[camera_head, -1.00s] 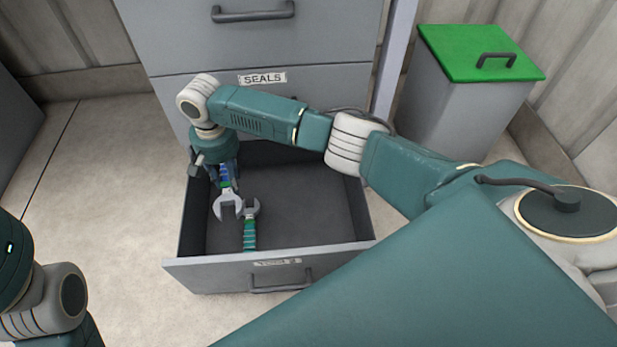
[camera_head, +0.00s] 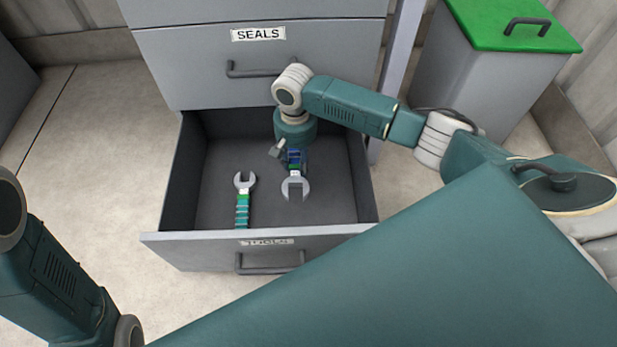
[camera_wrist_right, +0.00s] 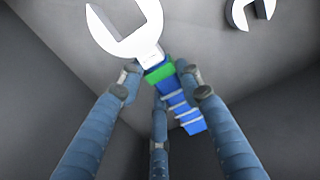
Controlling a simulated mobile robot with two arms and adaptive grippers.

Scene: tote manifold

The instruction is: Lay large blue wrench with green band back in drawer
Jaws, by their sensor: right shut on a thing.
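The large blue wrench with a green band (camera_head: 295,187) is in my right gripper (camera_head: 290,158), over the right half of the open drawer (camera_head: 180,185). Its silver open jaw points toward the drawer front. In the right wrist view my right gripper's fingers (camera_wrist_right: 160,85) close around the blue handle (camera_wrist_right: 180,105) near the green band. I cannot tell whether the wrench touches the drawer floor. A smaller teal-handled wrench (camera_head: 243,205) lies in the drawer to the left; its jaw also shows in the right wrist view (camera_wrist_right: 240,12). My left gripper is out of view.
The drawer above (camera_head: 258,55) is closed and labelled SEALS. A grey bin with a green lid (camera_head: 515,25) stands to the right of the cabinet. The drawer's left, right and front walls stand around the wrenches. Bare drawer floor shows between them.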

